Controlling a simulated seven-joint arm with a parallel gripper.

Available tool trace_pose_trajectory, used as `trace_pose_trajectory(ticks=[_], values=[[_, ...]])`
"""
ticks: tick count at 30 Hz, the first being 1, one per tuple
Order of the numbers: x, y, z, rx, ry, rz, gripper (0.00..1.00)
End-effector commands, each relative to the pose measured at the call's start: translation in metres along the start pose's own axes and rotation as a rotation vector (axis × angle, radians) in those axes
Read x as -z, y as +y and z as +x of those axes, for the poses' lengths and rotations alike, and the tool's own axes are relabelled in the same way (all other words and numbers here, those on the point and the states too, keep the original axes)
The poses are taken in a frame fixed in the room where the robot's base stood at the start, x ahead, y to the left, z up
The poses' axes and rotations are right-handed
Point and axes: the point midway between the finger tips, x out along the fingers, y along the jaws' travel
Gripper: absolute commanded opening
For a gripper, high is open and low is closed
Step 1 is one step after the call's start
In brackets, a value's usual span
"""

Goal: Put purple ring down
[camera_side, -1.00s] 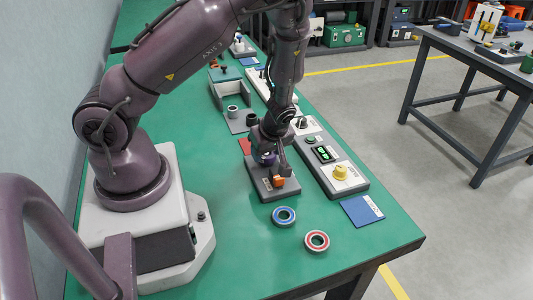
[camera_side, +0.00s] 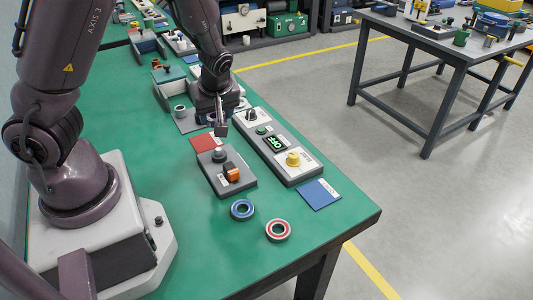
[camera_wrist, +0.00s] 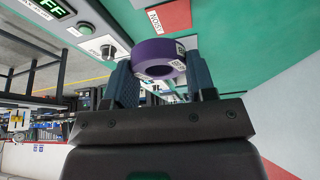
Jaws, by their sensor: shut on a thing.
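The purple ring (camera_wrist: 158,58) is between the two fingers of my gripper (camera_wrist: 158,85) in the wrist view, its hole showing and small white tags on it. My gripper (camera_side: 222,128) is shut on it. In the side view my gripper is above the table just behind the grey fixture (camera_side: 211,184), near the red mat; I cannot make out the ring there. The fixture has a bare grey post (camera_side: 218,153) and an orange part (camera_side: 231,173). A blue ring (camera_side: 233,209) and a red ring (camera_side: 268,231) lie flat on the green table in front.
A grey console (camera_side: 304,172) with a green-lit display and yellow knob stands right of the fixture. A red mat (camera_side: 205,143) lies behind the fixture, a blue mat (camera_side: 318,196) at the table's right edge. Trays and parts stand farther back.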

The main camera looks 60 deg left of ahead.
Motion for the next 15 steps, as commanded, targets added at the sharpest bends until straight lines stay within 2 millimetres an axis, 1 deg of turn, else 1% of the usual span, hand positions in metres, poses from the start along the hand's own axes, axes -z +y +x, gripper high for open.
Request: trace_pose_trajectory(ticks=[3, 8, 12, 15], values=[[-0.017, 0.01, -0.003, -0.106, -0.003, 0.245, 0.17], [-0.041, 0.026, -0.012, -0.25, -0.004, 0.58, 0.17], [-0.061, 0.041, -0.025, -0.364, 0.0, 0.847, 0.17], [-0.073, 0.05, -0.037, -0.429, 0.001, 1.007, 0.17]])
